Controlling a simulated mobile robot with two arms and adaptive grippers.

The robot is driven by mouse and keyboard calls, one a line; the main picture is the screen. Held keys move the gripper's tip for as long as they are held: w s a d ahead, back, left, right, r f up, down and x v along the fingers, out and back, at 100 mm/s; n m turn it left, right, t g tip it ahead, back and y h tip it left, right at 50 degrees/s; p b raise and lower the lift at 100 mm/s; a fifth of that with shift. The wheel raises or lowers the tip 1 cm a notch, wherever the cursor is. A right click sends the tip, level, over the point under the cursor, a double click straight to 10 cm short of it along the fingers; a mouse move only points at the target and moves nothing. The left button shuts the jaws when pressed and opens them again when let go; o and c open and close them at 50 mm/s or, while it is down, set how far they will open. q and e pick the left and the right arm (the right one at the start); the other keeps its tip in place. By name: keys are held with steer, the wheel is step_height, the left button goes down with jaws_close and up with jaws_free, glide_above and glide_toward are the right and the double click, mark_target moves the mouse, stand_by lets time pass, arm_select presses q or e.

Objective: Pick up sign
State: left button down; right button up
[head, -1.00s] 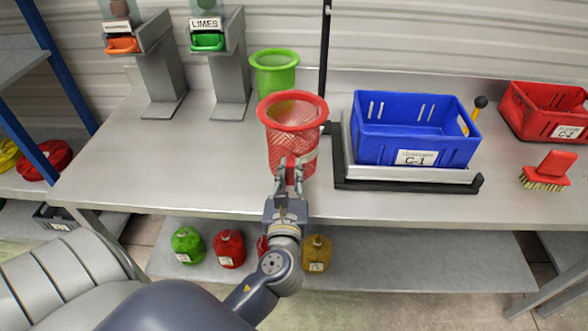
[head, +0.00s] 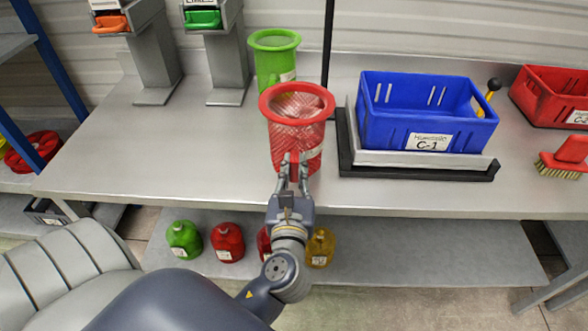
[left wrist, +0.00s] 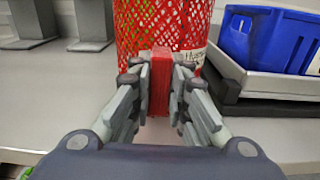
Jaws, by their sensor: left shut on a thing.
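A red mesh tube (head: 297,125) with a wide flared rim stands upright over the steel table. My left gripper (head: 295,165) is at its near side. In the left wrist view, the fingers (left wrist: 160,90) are shut on a narrow red upright piece (left wrist: 160,75) at the front of the red mesh (left wrist: 155,25). Whether this piece is part of the tube is hard to tell. A white label (left wrist: 194,59) shows on the tube, partly behind the fingers. Another small sign (head: 202,3) is on the green-handled dispenser, cut by the top edge. My right gripper is not in view.
A green flared tube (head: 274,62) stands just behind the red one. A blue crate (head: 385,125) labelled C-1 sits on a scale to the right, beside a thin black pole (head: 328,50). A red brush (head: 570,155) and red crate (head: 545,100) are farther right. The table's left (head: 120,150) is clear.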

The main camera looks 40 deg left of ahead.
arm_select(q)
steer(key=c, duration=1.5)
jaws_free()
steer(key=shift+w+f, duration=0.1)
steer(key=shift+f, duration=0.1)
steer(key=shift+c, duration=0.2)
steer(key=shift+a, duration=0.1)
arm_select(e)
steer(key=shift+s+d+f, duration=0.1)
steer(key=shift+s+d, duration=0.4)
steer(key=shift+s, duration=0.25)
arm_select(q)
steer(key=shift+r, duration=0.1)
